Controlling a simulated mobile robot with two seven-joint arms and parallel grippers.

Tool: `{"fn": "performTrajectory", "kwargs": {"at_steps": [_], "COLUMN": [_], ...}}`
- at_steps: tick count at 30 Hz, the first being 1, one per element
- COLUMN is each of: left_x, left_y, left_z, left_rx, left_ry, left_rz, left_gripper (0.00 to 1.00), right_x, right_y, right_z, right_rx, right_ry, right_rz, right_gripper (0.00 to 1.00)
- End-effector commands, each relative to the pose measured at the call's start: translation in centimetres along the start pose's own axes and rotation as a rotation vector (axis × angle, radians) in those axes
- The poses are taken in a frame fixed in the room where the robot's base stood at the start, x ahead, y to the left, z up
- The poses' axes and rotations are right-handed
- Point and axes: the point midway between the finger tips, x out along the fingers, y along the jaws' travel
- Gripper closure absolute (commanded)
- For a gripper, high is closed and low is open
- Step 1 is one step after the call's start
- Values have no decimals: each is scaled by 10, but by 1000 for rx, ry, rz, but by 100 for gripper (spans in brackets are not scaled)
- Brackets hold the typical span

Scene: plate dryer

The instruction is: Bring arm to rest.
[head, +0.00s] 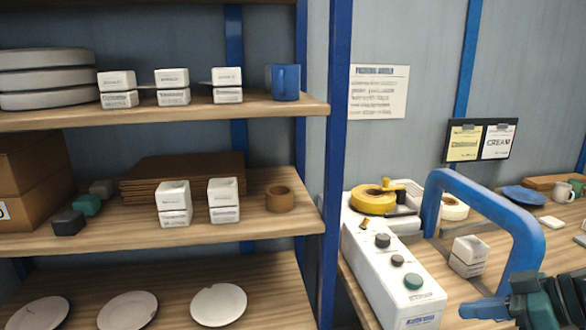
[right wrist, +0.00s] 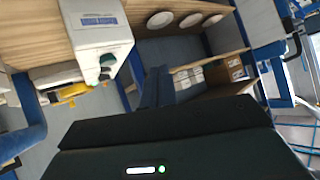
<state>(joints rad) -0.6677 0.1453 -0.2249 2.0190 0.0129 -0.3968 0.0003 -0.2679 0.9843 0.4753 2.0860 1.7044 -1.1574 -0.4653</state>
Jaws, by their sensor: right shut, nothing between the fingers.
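My right gripper (head: 484,309) is at the lower right of the head view, in front of the bench and below the blue arched handle. Its fingers are shut with nothing between them. In the right wrist view, the gripper (right wrist: 154,88) points toward the shelf unit and touches nothing that I can see. My left gripper is not in view.
A white control box (head: 392,275) with dark knobs stands on the bench beside the blue arch (head: 485,205). White plates (head: 218,305) lie on the lower shelf. Small boxes and a blue mug (head: 286,82) stand on the shelves above.

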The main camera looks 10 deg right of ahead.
Motion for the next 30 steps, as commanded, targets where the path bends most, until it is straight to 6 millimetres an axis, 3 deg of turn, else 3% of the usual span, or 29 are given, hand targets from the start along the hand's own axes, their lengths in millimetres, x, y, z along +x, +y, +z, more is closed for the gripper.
{"fn": "performTrajectory", "kwargs": {"at_steps": [4, 8, 11, 15, 19, 24, 30], "left_x": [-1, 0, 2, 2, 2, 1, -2], "left_y": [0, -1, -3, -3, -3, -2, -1], "left_z": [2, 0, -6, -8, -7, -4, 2], "left_rx": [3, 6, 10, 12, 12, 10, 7], "left_ry": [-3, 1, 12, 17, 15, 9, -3], "left_rz": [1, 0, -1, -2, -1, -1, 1], "left_gripper": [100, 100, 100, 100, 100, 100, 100], "right_x": [40, 79, 111, 156, 188, 213, 220], "right_y": [14, 15, 1, -42, -93, -143, -160], "right_z": [57, 115, 162, 216, 238, 239, 235], "right_rx": [112, 195, 240, 262, 240, 202, 180], "right_ry": [-22, -46, -65, -70, -45, 3, 26], "right_rz": [105, 214, 294, 388, 437, 457, 461], "right_gripper": [100, 100, 100, 100, 100, 100, 100]}}
